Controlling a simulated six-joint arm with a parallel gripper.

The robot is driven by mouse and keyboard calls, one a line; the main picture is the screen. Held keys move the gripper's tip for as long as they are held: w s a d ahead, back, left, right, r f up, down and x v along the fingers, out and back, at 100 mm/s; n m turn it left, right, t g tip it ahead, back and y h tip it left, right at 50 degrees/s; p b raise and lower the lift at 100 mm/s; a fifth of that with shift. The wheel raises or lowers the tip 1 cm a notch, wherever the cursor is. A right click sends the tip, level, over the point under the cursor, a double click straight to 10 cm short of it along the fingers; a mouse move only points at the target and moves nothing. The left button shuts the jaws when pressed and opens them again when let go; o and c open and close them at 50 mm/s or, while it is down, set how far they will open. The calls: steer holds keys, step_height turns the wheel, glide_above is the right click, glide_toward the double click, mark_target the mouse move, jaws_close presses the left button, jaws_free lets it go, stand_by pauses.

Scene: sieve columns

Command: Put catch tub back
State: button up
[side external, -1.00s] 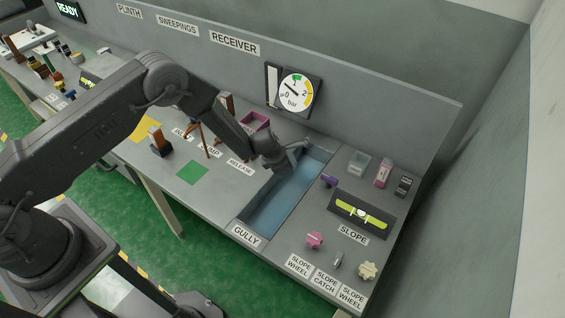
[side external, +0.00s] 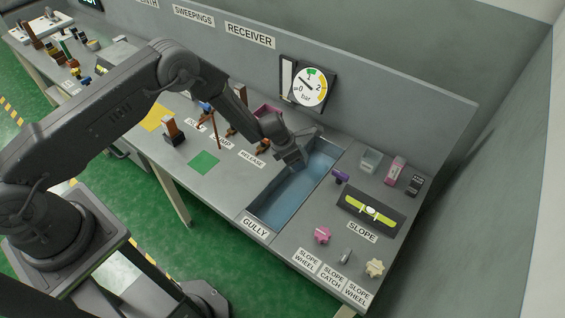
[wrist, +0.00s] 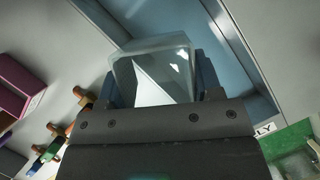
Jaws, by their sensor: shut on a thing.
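My gripper (side external: 299,163) is over the far left edge of the blue-bottomed gully (side external: 290,195) in the side view. In the wrist view my gripper (wrist: 163,82) is shut on a clear, see-through tub (wrist: 152,60), which sits between the two dark fingers. I take it to be the catch tub. A pale, sharp-edged triangular patch shows through its wall. The side view does not show the tub clearly, so its height above the gully cannot be told.
A magenta bin (side external: 268,111) and several levers (side external: 236,127) stand left of the gully. On the right are another clear container (side external: 371,160), a pink bottle (side external: 395,170), a purple item (side external: 340,177) and the slope level (side external: 370,209). A pressure gauge (side external: 310,87) hangs behind.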

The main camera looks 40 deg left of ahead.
steer(key=shift+r, duration=0.1)
step_height(320, 180, up, 13)
steer(key=s+a+m+g+h, duration=0.3)
steer(key=s+a+m, duration=0.8)
steer(key=s+a, duration=1.1)
steer(key=y, duration=0.1)
glide_above(237, 185)
steer(key=a, duration=0.1)
steer(key=shift+g, duration=0.3)
steer(key=f, duration=1.2)
steer(key=shift+a+f, duration=0.1)
steer(key=shift+a, duration=0.1)
steer(key=shift+f, duration=1.9)
steer(key=shift+f, duration=0.1)
